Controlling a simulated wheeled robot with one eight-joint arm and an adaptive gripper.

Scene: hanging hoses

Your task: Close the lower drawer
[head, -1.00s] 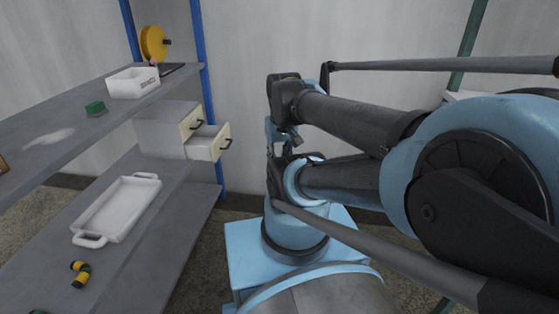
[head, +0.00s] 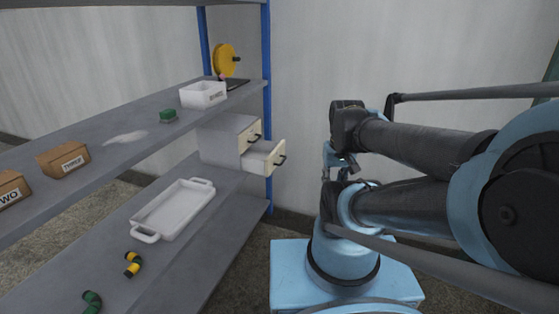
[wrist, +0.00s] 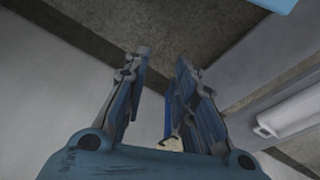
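A grey drawer cabinet (head: 221,143) with cream drawer fronts stands on the lower shelf board, at its far end. Its upper drawer (head: 249,136) looks shut. Its lower drawer (head: 263,158) is pulled out toward the right, with a dark handle (head: 281,160) on its front. My gripper (head: 335,160) hangs to the right of the lower drawer in the head view, apart from it in the picture and partly hidden by my arm. In the wrist view the two fingers of my gripper (wrist: 164,57) are spread with nothing between them.
A blue shelf post (head: 268,110) stands close by the drawers. A white tray (head: 175,209) and a yellow-black piece (head: 133,264) lie on the lower board.

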